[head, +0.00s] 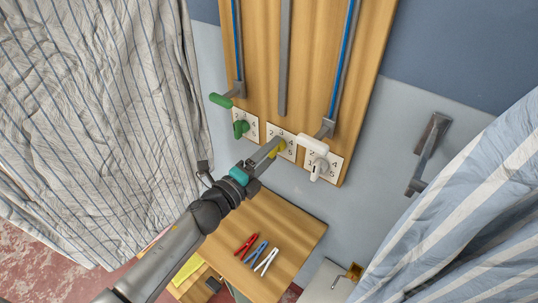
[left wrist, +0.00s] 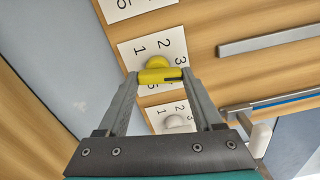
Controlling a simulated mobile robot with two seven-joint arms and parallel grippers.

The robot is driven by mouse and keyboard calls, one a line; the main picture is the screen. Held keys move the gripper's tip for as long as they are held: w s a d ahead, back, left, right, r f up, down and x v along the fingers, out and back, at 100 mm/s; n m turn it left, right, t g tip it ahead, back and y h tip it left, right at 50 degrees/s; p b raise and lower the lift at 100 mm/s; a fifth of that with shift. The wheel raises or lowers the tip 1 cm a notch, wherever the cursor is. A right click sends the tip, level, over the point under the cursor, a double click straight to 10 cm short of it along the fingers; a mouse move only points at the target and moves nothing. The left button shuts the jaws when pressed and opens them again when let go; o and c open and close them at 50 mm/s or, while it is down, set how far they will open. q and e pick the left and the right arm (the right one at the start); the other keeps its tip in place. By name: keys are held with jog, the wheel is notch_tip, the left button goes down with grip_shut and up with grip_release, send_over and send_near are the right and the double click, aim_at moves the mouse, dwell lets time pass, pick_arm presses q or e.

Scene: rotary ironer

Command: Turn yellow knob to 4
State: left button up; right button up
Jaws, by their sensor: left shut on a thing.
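The yellow knob (head: 281,147) sits on the middle of three white number plates at the bottom of the wooden panel. My left gripper (head: 274,149) is shut on this knob, with the fingers on either side of it. In the left wrist view the yellow knob (left wrist: 157,76) lies between the fingertips, and a dark mark shows near its right end. The digits 1, 2 and 3 show on its plate (left wrist: 133,56); others are partly hidden by the knob and fingers. I cannot tell which number the knob points to. My right gripper is not in view.
A green knob (head: 240,127) is on the left plate and a white knob (head: 318,168) on the right plate. Green (head: 221,100) and white (head: 312,143) slider handles stand close by. Below, a wooden table (head: 290,219) holds red, blue and white pegs. Striped cloths hang at both sides.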

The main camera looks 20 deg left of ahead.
pick_arm(q)
jog(key=m+b, duration=0.1)
jog(key=m, duration=0.4)
jog(key=shift+f+m, duration=0.15)
jog(key=shift+m, duration=0.15)
jog(key=shift+m+b, duration=0.65)
jog(key=shift+m, duration=1.45)
jog(key=o, duration=1.4)
jog(key=shift+c, duration=0.2)
